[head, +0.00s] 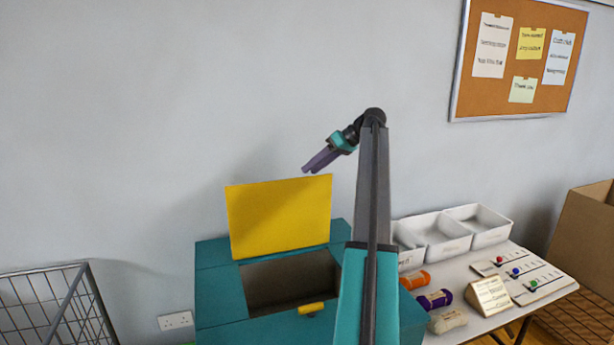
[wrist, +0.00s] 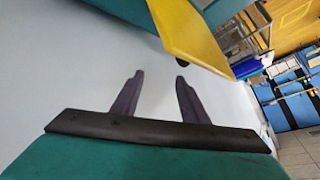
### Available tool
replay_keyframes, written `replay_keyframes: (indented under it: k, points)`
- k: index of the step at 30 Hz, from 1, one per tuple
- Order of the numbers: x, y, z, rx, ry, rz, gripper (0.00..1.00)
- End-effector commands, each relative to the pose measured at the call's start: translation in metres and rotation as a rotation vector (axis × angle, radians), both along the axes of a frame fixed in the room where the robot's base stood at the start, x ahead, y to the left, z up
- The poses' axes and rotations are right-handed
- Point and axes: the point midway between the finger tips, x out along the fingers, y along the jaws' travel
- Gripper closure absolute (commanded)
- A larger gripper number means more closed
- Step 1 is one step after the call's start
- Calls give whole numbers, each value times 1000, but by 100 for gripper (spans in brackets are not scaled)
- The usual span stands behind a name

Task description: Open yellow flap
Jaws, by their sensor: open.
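The yellow flap (head: 279,216) stands raised, near upright, at the back of the opening in the teal box (head: 218,290). The box's opening shows dark inside below it. A small yellow handle (head: 311,308) sits on the box's front edge. My gripper (head: 308,171) is open and empty in the air just above the flap's top edge. In the wrist view my gripper (wrist: 157,75) shows two purple fingers apart with nothing between them. The yellow flap (wrist: 192,35) shows beyond the right finger. My arm hides the box's right part.
White trays (head: 440,238) stand on a table (head: 480,318) at the right, with yarn rolls (head: 434,299) and a small sign (head: 489,296). A wire basket (head: 60,305) is at the left. A cardboard box (head: 585,235) is at far right. The wall behind is close.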

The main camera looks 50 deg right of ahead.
Motion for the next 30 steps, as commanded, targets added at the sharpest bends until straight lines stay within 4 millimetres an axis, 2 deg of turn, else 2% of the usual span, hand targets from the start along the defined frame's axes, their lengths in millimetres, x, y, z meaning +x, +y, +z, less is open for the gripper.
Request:
replay_keyframes:
  k: [6, 15, 30]
  points:
    - [-21, -14, 25, 0, 2, 0, 60]
    - [-38, -25, 42, 1, 3, -1, 60]
    - [-52, -34, 53, 2, 3, 2, 60]
